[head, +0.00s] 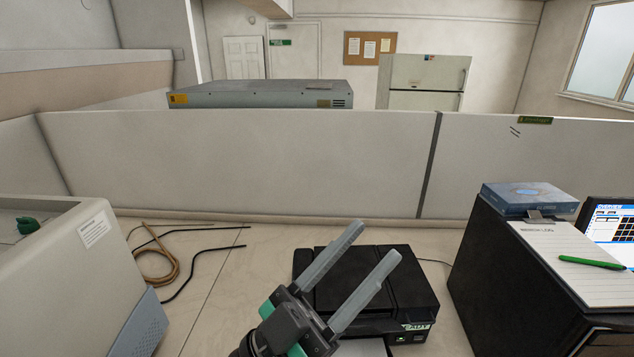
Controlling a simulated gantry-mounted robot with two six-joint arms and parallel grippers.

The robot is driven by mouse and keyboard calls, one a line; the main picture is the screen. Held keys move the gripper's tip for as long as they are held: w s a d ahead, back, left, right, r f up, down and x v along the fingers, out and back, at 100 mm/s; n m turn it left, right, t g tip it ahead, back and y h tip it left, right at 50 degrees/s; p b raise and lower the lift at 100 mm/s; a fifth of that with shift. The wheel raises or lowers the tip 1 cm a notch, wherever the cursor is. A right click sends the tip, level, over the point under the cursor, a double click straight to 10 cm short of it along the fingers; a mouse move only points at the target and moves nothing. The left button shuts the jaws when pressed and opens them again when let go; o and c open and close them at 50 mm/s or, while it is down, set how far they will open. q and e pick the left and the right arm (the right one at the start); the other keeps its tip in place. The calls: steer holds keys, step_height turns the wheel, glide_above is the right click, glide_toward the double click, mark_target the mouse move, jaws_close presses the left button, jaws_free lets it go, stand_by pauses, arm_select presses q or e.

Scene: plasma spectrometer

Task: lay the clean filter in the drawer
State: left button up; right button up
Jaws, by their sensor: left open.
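My left gripper (360,266) reaches up from the bottom of the head view. Its two grey fingers are apart, with nothing between them. It is in front of a black printer-like box (380,284) on the bench and hides part of it. I cannot make out a clean filter or an open drawer in this view. My right gripper is not in view.
A light grey instrument (60,275) stands at the left, beside coiled tubing (160,265). At the right, a black cabinet (510,275) carries a clipboard (570,255), a green pen (592,262) and a blue box (528,197). A partition (240,163) closes off the back.

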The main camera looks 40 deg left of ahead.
arm_select(q)
steer(key=s+a+r+n+t+y, duration=0.1)
steer(key=s+r+n+y, duration=0.1)
steer(key=r, duration=0.5)
steer(key=s+r+n+t+y, duration=0.1)
steer(key=s+r+n+y, duration=0.1)
steer(key=r, duration=0.6)
steer(key=shift+s+a+n+t+y, duration=0.4)
steer(key=shift+n+y, duration=0.3)
steer(key=shift+y, duration=0.3)
steer(key=shift+o, duration=0.5)
steer(key=shift+a+y, duration=0.1)
steer(key=shift+y, duration=0.2)
